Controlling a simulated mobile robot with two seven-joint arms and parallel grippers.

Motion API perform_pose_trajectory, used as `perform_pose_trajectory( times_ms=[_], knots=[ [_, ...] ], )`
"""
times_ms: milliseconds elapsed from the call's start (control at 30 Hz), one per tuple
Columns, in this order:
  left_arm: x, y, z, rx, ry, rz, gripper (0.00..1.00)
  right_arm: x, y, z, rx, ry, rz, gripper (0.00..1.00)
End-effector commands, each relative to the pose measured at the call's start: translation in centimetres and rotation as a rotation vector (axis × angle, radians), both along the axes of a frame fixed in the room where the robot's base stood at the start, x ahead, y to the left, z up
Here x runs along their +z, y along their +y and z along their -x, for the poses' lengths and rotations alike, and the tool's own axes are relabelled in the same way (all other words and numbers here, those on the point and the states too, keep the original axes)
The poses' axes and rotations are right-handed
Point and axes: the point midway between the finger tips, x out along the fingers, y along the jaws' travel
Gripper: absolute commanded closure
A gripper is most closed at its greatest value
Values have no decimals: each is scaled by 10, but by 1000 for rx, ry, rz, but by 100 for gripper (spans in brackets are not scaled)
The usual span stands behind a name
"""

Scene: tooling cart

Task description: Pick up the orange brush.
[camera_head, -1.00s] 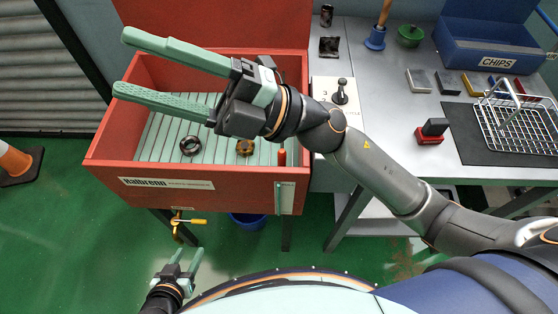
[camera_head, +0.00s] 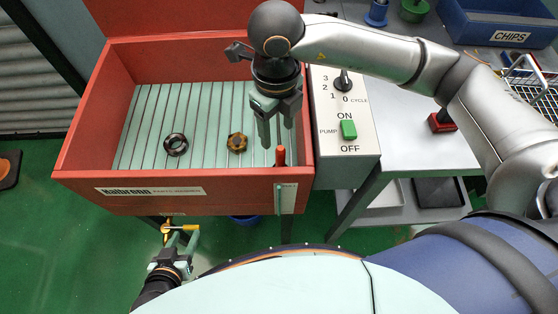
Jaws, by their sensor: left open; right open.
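The rest of the brush is hidden. My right gripper (camera_head: 277,138) points down into the washer, open and empty, with its fingertips just above and behind the handle in the picture. I cannot tell the height gap. My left gripper (camera_head: 180,242) is open, low in front of the washer by a yellow-handled valve (camera_head: 170,227).
A dark ring (camera_head: 175,144) and a brown nut-like part (camera_head: 237,142) lie on the washer's slatted floor. A control box (camera_head: 345,165) with a knob and green button adjoins its right wall. A blue chips bin (camera_head: 490,30) and a wire basket (camera_head: 530,90) stand on the bench.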

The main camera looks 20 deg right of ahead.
Motion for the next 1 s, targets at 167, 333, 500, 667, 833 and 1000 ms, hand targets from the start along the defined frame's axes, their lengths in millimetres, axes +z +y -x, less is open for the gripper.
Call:
perform_pose_trajectory(
  times_ms=[167,333,500,667,833,1000],
  knots=[
    [0,0,0,0,2,0,50,-35,0,2,0,8,-2,38],
    [-1,0,1,0,3,-1,50,-57,0,2,3,6,-3,38],
    [-1,1,2,0,7,-2,50,-69,-1,3,2,6,-2,38],
    [0,2,4,2,10,-4,50,-92,-5,7,3,9,-3,38],
    [-4,4,6,5,16,-8,50,-112,-5,6,4,6,-7,38],
    [-4,5,6,6,15,-9,50,-114,-4,5,5,4,-8,38]
  ],
)
